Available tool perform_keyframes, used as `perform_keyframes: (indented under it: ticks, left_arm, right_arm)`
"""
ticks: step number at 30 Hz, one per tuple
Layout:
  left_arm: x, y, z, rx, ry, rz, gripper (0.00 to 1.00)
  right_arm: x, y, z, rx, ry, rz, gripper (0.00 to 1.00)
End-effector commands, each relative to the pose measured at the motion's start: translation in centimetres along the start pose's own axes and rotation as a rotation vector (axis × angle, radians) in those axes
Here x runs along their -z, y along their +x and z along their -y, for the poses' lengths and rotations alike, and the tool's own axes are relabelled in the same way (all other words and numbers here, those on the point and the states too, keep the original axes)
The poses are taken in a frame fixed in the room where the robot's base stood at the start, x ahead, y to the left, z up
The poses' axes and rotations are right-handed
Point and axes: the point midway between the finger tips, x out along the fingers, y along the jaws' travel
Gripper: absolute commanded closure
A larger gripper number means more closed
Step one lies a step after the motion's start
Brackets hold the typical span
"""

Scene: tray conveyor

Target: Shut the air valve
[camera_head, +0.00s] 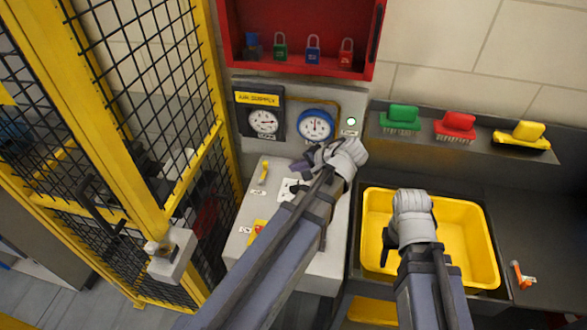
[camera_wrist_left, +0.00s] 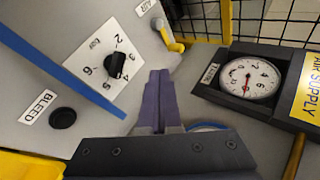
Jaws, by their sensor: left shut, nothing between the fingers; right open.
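The air valve's yellow lever (camera_head: 263,172) is on the sloped grey panel below the air supply gauge, above a small label. In the left wrist view the yellow lever (camera_wrist_left: 168,38) is at the top, beside the AIR label (camera_wrist_left: 145,7). My left gripper (camera_head: 300,165) is shut and empty, over the panel to the right of the lever. In the left wrist view its fingers (camera_wrist_left: 157,78) are together and apart from the lever. My right gripper (camera_head: 388,250) is open over the yellow tub, far from the valve; its fingers are partly hidden.
A black dial knob (camera_wrist_left: 116,63) and a BLEED button (camera_wrist_left: 62,118) share the panel. The air supply gauge (camera_head: 263,121) and a blue gauge (camera_head: 317,125) stand behind. A yellow mesh fence (camera_head: 140,140) bounds the left. The yellow tub (camera_head: 480,270) is at right.

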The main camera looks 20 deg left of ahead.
Motion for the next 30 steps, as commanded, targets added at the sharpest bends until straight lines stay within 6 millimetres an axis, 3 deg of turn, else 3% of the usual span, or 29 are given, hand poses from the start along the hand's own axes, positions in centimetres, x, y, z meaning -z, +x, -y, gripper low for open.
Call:
perform_keyframes:
  ticks: [1, 11, 18, 30]
  left_arm:
    - [0.0, 1.7, -0.6, 0.0, -0.002, 0.002, 1.0]
    - [0.0, 8.0, -0.5, 0.0, -0.001, 0.001, 1.0]
    - [0.1, 9.7, 2.1, 0.0, -0.001, 0.001, 1.0]
    - [0.0, 10.3, 2.7, 0.0, 0.001, 0.0, 1.0]
  right_arm:
    - [0.1, 1.5, 0.1, 0.0, 0.0, 0.0, 0.5]
    - [0.3, 5.8, 0.6, 0.0, 0.001, 0.0, 0.5]
    - [0.3, 5.1, 0.5, 0.0, 0.001, 0.0, 0.5]
    - [0.3, 5.1, 0.5, 0.0, 0.001, 0.0, 0.5]
